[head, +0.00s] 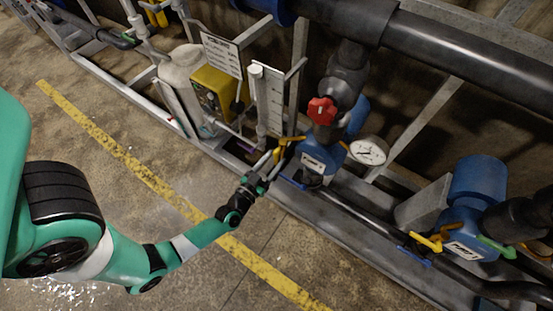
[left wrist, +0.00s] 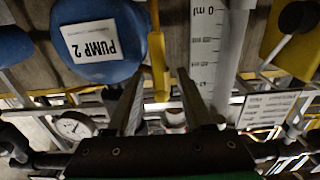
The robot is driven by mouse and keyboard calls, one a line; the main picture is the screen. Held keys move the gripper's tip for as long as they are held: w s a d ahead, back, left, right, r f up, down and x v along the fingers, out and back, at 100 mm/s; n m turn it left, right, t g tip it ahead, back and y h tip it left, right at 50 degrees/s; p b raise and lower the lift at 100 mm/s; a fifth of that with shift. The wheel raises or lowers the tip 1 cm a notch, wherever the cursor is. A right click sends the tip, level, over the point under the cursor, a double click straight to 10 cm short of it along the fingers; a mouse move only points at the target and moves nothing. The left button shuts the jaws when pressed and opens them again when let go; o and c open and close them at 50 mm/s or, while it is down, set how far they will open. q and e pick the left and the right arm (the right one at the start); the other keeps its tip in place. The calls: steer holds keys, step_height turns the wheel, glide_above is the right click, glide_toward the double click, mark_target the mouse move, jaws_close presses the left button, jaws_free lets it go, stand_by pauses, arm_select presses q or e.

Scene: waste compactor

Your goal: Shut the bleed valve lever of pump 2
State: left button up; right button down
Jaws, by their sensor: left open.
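The yellow bleed valve lever (head: 291,139) is beside the pump; in the left wrist view the yellow lever (left wrist: 159,62) hangs down the picture. My left gripper (head: 271,160) is open at the lever. In the left wrist view its fingers (left wrist: 160,78) stand on either side of the lever's end. Contact cannot be told. My right gripper is not in view.
A white graduated cylinder (head: 268,95) and a yellow box (head: 215,90) stand left of the lever. A red valve knob (head: 321,110) and a round gauge (head: 368,151) are close by. Another blue pump (head: 470,215) is at the right. The floor in front is clear.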

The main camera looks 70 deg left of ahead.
arm_select(q)
steer(key=shift+x, duration=0.9)
jaws_close()
stand_by(0.8)
